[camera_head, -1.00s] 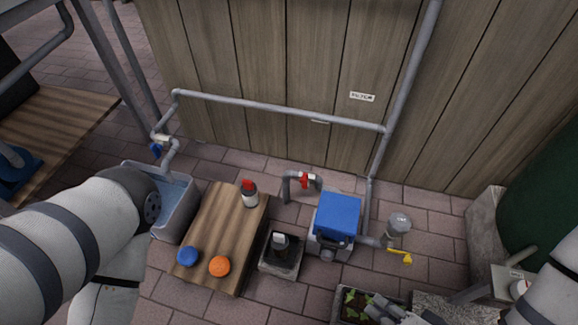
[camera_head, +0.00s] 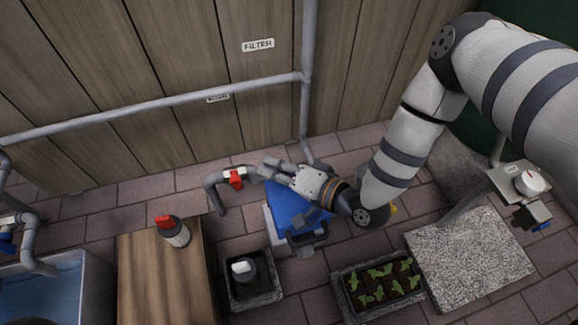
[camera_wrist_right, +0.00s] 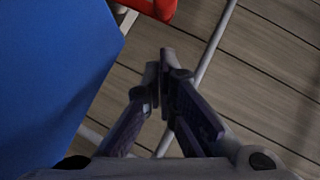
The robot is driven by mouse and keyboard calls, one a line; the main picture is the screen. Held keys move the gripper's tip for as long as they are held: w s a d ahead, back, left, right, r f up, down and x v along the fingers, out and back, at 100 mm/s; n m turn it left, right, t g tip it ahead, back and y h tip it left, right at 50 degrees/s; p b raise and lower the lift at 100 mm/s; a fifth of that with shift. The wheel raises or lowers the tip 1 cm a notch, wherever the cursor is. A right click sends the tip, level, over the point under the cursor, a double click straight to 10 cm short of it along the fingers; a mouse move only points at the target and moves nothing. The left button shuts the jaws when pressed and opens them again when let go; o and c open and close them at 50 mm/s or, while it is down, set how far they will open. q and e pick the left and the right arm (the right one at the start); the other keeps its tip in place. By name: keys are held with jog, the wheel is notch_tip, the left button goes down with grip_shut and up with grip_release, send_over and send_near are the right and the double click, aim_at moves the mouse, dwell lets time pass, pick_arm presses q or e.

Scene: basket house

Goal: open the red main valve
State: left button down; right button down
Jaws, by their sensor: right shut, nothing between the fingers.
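The red valve handle (camera_head: 235,179) sits on a grey bent pipe beside the blue-topped pump box (camera_head: 287,207). In the right wrist view red shows at the top edge (camera_wrist_right: 156,7), cut off by the frame; I take it to be the same handle. My right gripper (camera_head: 266,168) reaches in from the right over the blue box, its fingertips just right of the valve. A gap to the handle is hard to judge in the head view; the wrist view shows them apart. Its fingers (camera_wrist_right: 160,70) are shut and empty. My left gripper is out of view.
A wooden table (camera_head: 160,275) with a red-capped bottle (camera_head: 173,231) stands left. A black square basin (camera_head: 250,277), a planter (camera_head: 378,286) and a stone slab (camera_head: 470,255) lie in front. A plank wall with a grey pipe (camera_head: 150,108) rises behind.

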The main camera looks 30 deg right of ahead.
aim_at(237, 184)
jog(key=a, duration=0.1)
jog(key=a+f, duration=0.1)
jog(key=a+b, duration=0.1)
jog(key=shift+w+a+f, duration=0.15)
jog(key=shift+w+f, duration=0.2)
jog(key=shift+w, duration=0.05)
jog(key=shift+r, duration=0.1)
jog(key=shift+a+r+n+g+p, duration=0.15)
jog(key=shift+a+n+g+p, duration=0.2)
jog(key=shift+p, duration=0.25)
